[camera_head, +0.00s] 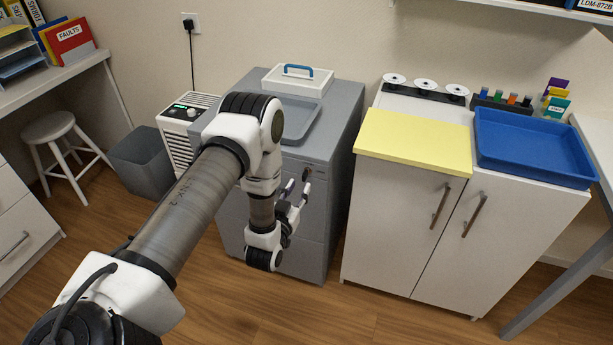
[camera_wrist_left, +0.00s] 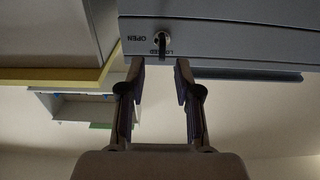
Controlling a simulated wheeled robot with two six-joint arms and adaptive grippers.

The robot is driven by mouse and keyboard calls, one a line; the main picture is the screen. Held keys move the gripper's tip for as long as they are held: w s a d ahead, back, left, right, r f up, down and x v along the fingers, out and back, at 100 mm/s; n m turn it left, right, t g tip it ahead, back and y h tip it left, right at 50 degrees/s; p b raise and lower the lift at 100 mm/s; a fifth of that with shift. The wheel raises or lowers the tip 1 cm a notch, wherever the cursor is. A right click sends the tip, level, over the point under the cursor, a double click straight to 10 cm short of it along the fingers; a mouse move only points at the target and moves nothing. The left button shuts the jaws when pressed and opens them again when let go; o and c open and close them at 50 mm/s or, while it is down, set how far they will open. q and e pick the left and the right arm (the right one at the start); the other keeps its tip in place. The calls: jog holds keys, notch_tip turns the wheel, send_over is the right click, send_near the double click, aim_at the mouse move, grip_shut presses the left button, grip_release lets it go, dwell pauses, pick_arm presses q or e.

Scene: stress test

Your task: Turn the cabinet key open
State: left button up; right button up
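The grey cabinet (camera_head: 340,150) stands left of the white cupboard, with a key lock (camera_head: 307,173) on its upper front. In the left wrist view the lock's round metal face (camera_wrist_left: 160,38) sits on the grey front, with the words OPEN and LOCKED upside down beside it. A dark, narrow key (camera_wrist_left: 163,47) sticks out of it and lies over the LOCKED word. My left gripper (camera_head: 298,188) is in front of the lock. In the wrist view its fingers (camera_wrist_left: 160,68) are apart, one on each side of the key's line, with nothing seen between them. My right gripper is not in view.
A grey tray (camera_head: 301,117) and a white box with a blue handle (camera_head: 298,79) are on the cabinet. A white cupboard (camera_head: 390,215) stands close at right, bearing a yellow board (camera_head: 415,138) and blue tray (camera_head: 535,148). A heater (camera_head: 180,135) and bin (camera_head: 143,160) stand left.

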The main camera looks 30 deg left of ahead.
aim_at(303, 178)
pick_arm(q)
jog(key=x, duration=0.6)
jog(key=shift+a+f, duration=0.15)
jog(key=shift+w, duration=0.15)
grip_shut()
